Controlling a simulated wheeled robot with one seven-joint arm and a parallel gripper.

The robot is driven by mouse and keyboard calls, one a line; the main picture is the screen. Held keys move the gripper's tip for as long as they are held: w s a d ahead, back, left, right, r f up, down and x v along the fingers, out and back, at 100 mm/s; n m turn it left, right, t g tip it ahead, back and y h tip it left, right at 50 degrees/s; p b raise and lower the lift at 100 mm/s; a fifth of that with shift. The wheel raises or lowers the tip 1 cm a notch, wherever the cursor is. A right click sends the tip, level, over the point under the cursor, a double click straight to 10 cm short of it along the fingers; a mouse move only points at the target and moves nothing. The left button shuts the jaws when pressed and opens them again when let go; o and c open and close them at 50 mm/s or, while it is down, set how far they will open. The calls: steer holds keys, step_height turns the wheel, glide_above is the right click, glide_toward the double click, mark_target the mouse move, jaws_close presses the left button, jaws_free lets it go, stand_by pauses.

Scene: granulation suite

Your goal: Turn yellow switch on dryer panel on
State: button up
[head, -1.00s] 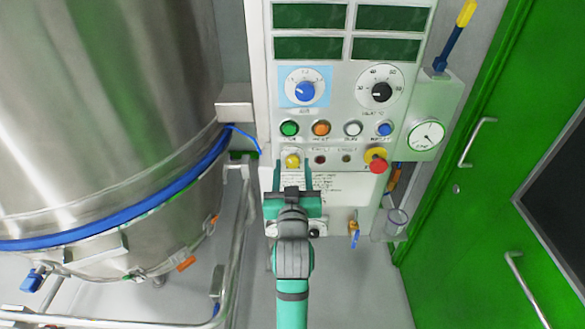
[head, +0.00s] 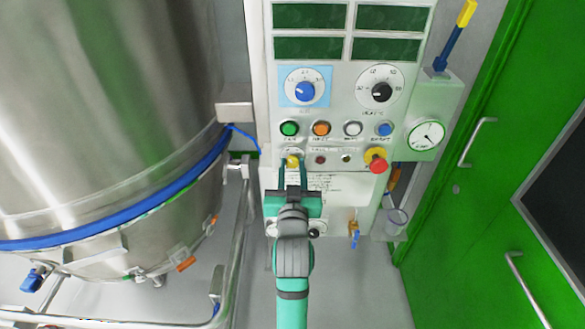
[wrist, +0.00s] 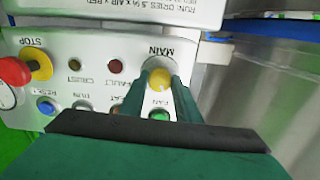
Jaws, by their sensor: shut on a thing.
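The yellow switch (head: 292,162) sits at the lower left of the dryer panel (head: 345,140), below the green button. In the wrist view the yellow switch (wrist: 159,78) shows under the label MAIN, with the picture upside down. My gripper (head: 292,165) reaches up to the panel from below. In the wrist view my gripper (wrist: 158,90) has its two green fingers on either side of the yellow switch, shut on it. The fingers hide part of the switch's sides, and its exact angle is hard to tell.
A red emergency-stop knob (head: 377,164) on a yellow base is at the panel's right. Green (head: 289,129), orange (head: 321,128), white and blue buttons sit just above the switch. A large steel vessel (head: 110,110) stands on the left, green doors (head: 470,170) on the right.

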steer(key=m, duration=1)
steer(key=shift+m, duration=0.3)
stand_by(0.4)
steer(key=o, duration=1)
steer(key=shift+o, duration=0.2)
steer(key=shift+s, duration=0.1)
steer(key=s, duration=1)
steer(key=shift+s, duration=0.35)
